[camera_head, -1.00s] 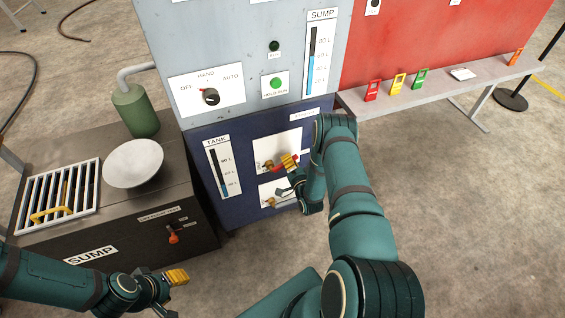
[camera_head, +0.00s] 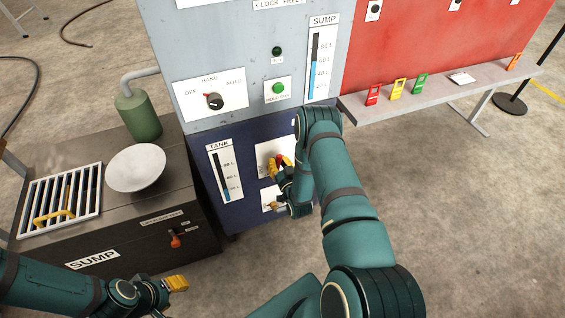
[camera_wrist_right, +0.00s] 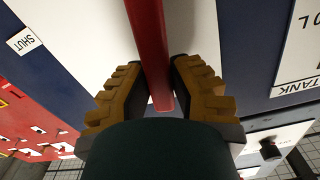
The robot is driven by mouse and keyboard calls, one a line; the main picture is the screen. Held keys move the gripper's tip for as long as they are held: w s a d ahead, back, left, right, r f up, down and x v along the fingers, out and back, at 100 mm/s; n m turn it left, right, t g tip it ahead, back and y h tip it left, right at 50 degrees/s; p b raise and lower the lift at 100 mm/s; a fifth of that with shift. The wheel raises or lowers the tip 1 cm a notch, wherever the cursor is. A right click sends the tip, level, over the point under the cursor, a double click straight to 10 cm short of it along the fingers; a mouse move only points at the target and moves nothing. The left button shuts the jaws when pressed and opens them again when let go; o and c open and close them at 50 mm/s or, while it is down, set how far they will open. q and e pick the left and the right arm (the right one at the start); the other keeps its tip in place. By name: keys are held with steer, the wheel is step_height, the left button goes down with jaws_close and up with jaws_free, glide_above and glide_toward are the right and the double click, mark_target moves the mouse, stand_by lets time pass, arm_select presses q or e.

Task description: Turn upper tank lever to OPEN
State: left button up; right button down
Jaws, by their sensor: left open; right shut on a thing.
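The upper tank lever has a red handle (camera_wrist_right: 152,50), which lies between the yellow-padded fingers of my right gripper (camera_wrist_right: 163,95) in the right wrist view. The gripper is shut on it. In the head view my right gripper (camera_head: 280,165) is at the upper white plate (camera_head: 268,150) on the blue tank panel (camera_head: 240,150), and it hides most of the lever. A SHUT label (camera_wrist_right: 24,41) shows at the left of the wrist view. My left gripper (camera_head: 177,284) is open and empty, low in front of the sump box.
A lower white plate with a valve (camera_head: 272,200) sits just below the upper one. The dark sump box (camera_head: 120,225) carries a white bowl (camera_head: 136,167), a grate and a small orange lever (camera_head: 175,240). A shelf (camera_head: 440,95) with coloured tags is at right.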

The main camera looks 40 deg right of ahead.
steer(key=shift+w+a+r+n, duration=0.15)
steer(key=shift+w+a+n, duration=0.1)
steer(key=shift+a+n, duration=0.75)
steer(key=shift+d, duration=0.25)
steer(key=c, duration=0.8)
jaws_free()
steer(key=shift+n, duration=0.3)
steer(key=shift+s+a, duration=0.1)
steer(key=shift+s, duration=0.4)
steer(key=v, duration=1.1)
steer(key=shift+w, duration=0.1)
